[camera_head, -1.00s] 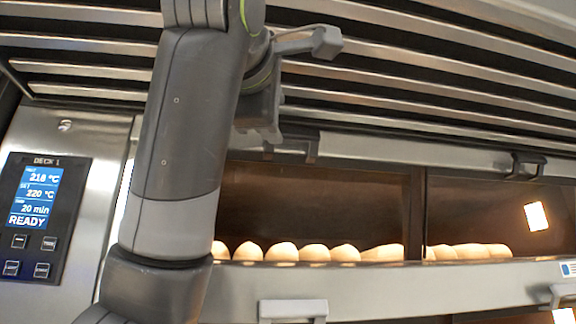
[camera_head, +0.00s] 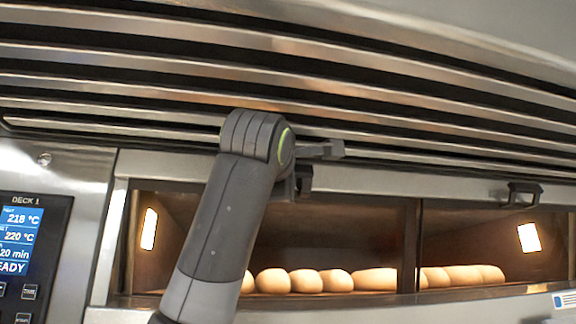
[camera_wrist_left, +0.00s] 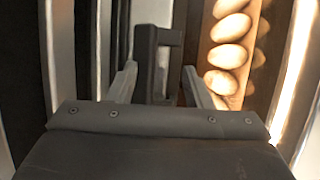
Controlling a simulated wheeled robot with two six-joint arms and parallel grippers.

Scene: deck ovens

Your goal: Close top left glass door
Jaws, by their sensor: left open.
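The top left oven opening (camera_head: 335,240) shows in the head view, with several pale loaves (camera_head: 305,281) inside. A dark handle (camera_head: 303,182) sits at its top edge. I cannot tell how far its glass door is swung. My right gripper is in neither view.
Metal louvres (camera_head: 400,95) run above the openings. A second opening with loaves (camera_head: 462,277) and its own handle (camera_head: 523,193) is to the right. A control display (camera_head: 20,235) is at the left. Lit lamps (camera_head: 529,238) glow inside the oven.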

